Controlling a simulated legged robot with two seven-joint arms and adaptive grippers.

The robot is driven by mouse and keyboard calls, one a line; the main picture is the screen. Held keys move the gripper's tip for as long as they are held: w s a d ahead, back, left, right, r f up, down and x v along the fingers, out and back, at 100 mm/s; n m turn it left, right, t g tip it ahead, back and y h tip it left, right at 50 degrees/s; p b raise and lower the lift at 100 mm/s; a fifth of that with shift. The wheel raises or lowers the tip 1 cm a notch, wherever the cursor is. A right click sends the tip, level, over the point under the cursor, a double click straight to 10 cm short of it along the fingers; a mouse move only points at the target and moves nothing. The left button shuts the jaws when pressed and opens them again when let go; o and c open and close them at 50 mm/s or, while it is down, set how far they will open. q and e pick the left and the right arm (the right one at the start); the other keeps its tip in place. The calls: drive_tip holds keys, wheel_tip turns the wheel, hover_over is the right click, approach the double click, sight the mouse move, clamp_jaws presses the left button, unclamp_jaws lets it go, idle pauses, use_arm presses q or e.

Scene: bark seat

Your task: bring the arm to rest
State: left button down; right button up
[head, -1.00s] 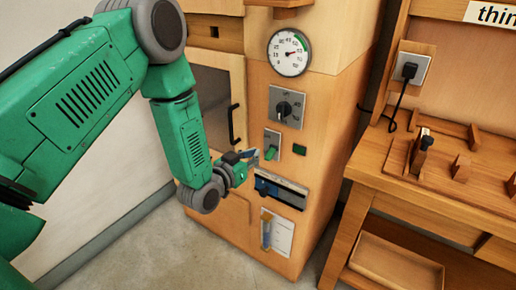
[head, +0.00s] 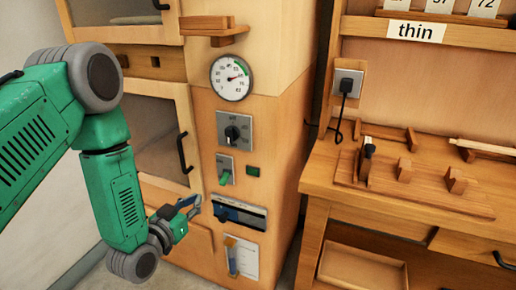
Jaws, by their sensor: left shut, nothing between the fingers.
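My left arm comes in from the left, green with grey joints. Its gripper (head: 188,205) is shut and empty, in front of the wooden cabinet's lower front, just left of a slot panel (head: 238,214). Whether it touches the cabinet I cannot tell. The cabinet (head: 268,110) carries a round dial gauge (head: 231,78), a rotary knob (head: 233,133), a green-handled switch (head: 225,177) and a small green button (head: 253,170). My right gripper is not in view.
A wooden workbench (head: 325,170) stands at the right with a jig board (head: 420,198) and wooden blocks on it. A shelf labelled "thin" (head: 415,31) is above. A cabinet door handle (head: 182,152) sticks out near my arm.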

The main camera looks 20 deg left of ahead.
use_arm(q)
drive_tip(key=s+d+f+g, duration=0.4)
drive_tip(key=s+f+g, duration=0.4)
drive_tip(key=s+f, duration=0.4)
drive_tip(key=s+f+g, duration=0.3)
drive_tip(key=s+g, duration=0.1)
drive_tip(key=s, duration=0.5)
drive_tip(key=s+f+g+y, duration=0.1)
drive_tip(key=s+f+g, duration=0.2)
drive_tip(key=s, duration=0.6)
drive_tip(key=shift+s+d+g, duration=0.2)
drive_tip(key=shift+s+g, duration=0.15)
drive_tip(key=shift+g, duration=0.25)
